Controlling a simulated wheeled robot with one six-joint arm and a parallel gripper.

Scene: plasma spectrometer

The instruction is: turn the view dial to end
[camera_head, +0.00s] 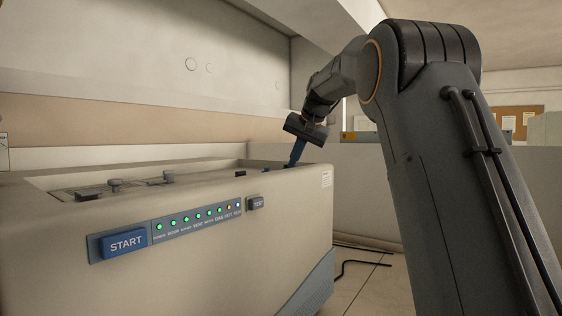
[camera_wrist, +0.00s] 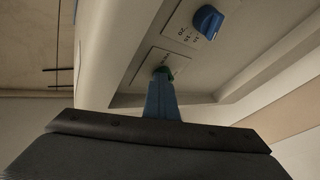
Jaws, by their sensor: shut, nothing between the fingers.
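My gripper (camera_head: 291,164) points down at the far right end of the top of the machine (camera_head: 170,250). In the wrist view my gripper (camera_wrist: 162,74) is shut, its fingertips at a small pale plate (camera_wrist: 146,72). A blue knob (camera_wrist: 207,22) on a plate with printed marks sits apart, up and to the right of the fingertips.
The machine's front has a blue START button (camera_head: 125,242), a row of lit lamps (camera_head: 198,219) and a dark button (camera_head: 255,202). A raised rim surrounds the recessed top, where small knobs (camera_head: 115,184) stand at left. Cables (camera_head: 350,264) lie on the floor at right.

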